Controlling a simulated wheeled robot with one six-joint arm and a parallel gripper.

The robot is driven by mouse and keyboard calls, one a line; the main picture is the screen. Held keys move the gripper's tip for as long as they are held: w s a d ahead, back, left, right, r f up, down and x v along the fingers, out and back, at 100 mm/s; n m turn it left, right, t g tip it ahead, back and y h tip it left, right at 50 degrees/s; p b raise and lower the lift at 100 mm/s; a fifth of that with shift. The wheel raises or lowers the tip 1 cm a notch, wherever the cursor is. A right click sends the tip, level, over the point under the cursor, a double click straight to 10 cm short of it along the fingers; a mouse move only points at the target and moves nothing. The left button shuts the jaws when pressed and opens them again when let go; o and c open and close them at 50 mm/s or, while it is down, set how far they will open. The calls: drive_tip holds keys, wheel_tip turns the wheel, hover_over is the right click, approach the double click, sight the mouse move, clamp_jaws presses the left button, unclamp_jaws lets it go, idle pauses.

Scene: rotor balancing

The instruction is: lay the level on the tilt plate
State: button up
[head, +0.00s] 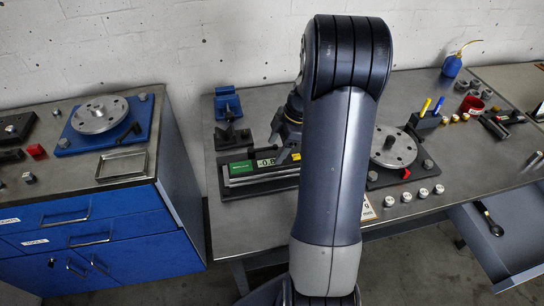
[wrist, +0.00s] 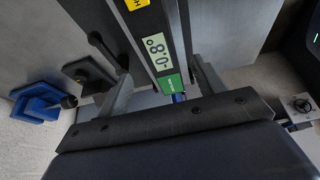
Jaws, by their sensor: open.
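The level (head: 240,168) is a long bar with a green label, a display reading -0.8° and a yellow label. It lies along a dark base with pale rails (head: 235,188) on the right bench. In the wrist view the level (wrist: 158,50) runs up between the fingers of my gripper (wrist: 163,82), which are open and apart on either side of it. In the head view my gripper (head: 279,148) is over the level, partly hidden by my arm. I cannot tell which surface is the tilt plate; a round metal plate on a dark base (head: 393,147) is right of my arm.
A blue clamp-like block (head: 228,103) and a dark fixture (head: 231,135) stand behind the level. Several small weights (head: 422,192) line the front edge. A pen holder (head: 424,122) stands farther right. The left blue cabinet (head: 85,235) holds another round plate (head: 99,114) and an empty tray (head: 122,164).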

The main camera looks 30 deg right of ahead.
drive_tip(key=v, duration=0.7)
drive_tip(key=shift+c, duration=0.6)
idle(0.5)
